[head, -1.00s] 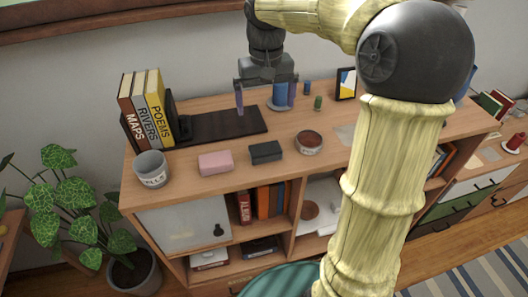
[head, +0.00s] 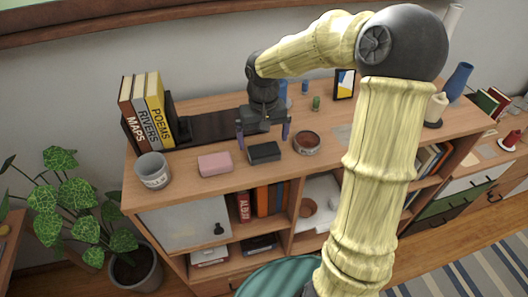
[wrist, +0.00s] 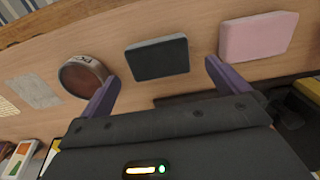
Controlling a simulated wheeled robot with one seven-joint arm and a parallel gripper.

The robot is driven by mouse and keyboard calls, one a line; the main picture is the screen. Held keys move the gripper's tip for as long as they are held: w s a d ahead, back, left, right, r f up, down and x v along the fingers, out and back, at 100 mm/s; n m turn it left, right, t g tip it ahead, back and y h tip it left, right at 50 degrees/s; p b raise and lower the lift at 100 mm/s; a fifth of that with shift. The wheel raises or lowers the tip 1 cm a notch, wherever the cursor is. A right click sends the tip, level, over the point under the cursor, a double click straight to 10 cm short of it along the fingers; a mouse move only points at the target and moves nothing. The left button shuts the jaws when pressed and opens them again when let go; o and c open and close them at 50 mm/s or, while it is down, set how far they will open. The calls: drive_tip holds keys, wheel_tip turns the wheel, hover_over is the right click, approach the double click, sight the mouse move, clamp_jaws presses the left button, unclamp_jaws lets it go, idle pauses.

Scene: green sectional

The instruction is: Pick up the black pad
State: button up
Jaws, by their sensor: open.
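The black pad (head: 264,152) is a small dark block lying flat on the wooden cabinet top, between a pink block (head: 215,163) and a round brown-topped tin (head: 307,142). My gripper (head: 263,140) is open and empty, with its purple fingers on either side of the pad in the head view, just above and behind it. In the wrist view the pad (wrist: 158,59) lies beyond the fingertips of my gripper (wrist: 163,78), roughly centred between them. The fingers do not touch it.
A grey cup (head: 153,170) stands at the left front, near upright books (head: 147,110). A small green item (head: 316,103) and a picture frame (head: 344,84) stand at the back.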

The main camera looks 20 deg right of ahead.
sight(264, 149)
drive_tip(key=shift+f, duration=0.1)
wheel_tip(264, 149, down, 5)
drive_tip(key=shift+d+r+p, duration=0.15)
drive_tip(key=shift+p, duration=0.85)
drive_tip(key=shift+f, duration=0.2)
drive_tip(key=shift+s, duration=0.1)
drive_tip(key=c, duration=1)
drive_tip(key=shift+o, duration=0.2)
drive_tip(key=shift+r, duration=0.1)
